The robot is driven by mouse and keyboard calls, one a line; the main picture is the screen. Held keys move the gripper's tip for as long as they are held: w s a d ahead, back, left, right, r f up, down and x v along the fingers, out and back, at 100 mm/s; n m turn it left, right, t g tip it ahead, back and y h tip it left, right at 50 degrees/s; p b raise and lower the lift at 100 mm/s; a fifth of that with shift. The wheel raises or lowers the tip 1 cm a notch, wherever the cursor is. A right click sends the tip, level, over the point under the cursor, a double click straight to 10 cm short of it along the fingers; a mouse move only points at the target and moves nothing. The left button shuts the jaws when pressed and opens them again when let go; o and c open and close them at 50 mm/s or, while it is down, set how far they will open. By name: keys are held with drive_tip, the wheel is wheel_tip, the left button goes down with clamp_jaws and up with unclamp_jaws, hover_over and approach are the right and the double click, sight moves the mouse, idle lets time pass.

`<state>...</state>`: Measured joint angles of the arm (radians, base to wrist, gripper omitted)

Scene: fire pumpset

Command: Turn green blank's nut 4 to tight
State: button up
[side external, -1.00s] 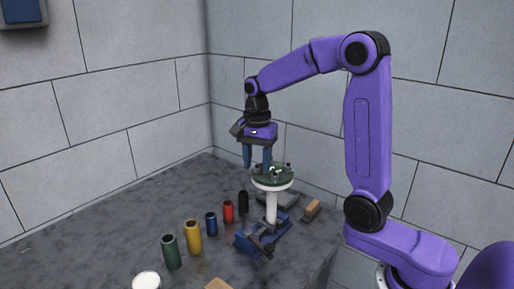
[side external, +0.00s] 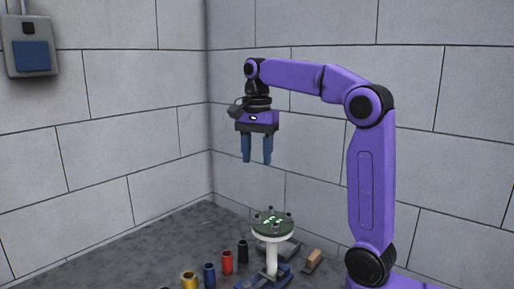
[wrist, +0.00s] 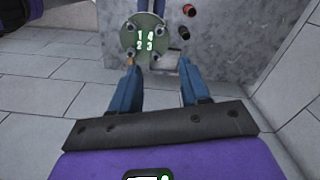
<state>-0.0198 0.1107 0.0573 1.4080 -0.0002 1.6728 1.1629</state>
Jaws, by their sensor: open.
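The green blank (side external: 272,222) is a round disc on a white flanged pipe (side external: 272,258), with several dark nuts standing near its rim. In the wrist view the blank (wrist: 148,40) carries the glowing numbers 1, 4, 2 and 3. In the wrist view my gripper's (wrist: 158,64) fingertips overlap the blank's lower edge, near nuts 2 and 3.
A blue vise (side external: 278,280) sits below the pipe. Black (side external: 243,251), red (side external: 227,262), blue (side external: 209,274) and yellow (side external: 190,281) cylinders stand in a row to the left. A wooden-topped item (side external: 314,258) lies to the right. Grey walls stand behind; the air around my gripper is clear.

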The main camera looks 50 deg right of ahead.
drive_tip(key=shift+r, duration=0.7)
drive_tip(key=s+a+f+n, duration=1)
drive_tip(key=f+n, duration=0.1)
drive_tip(key=n, duration=0.3)
drive_tip(key=s+d+f+n, duration=0.1)
drive_tip(key=s+f+n, duration=0.4)
drive_tip(key=s, duration=0.4)
drive_tip(key=s+d+f+n, duration=0.1)
drive_tip(key=s+f+n, duration=0.4)
drive_tip(key=s+n, duration=0.3)
drive_tip(key=shift+s, duration=0.4)
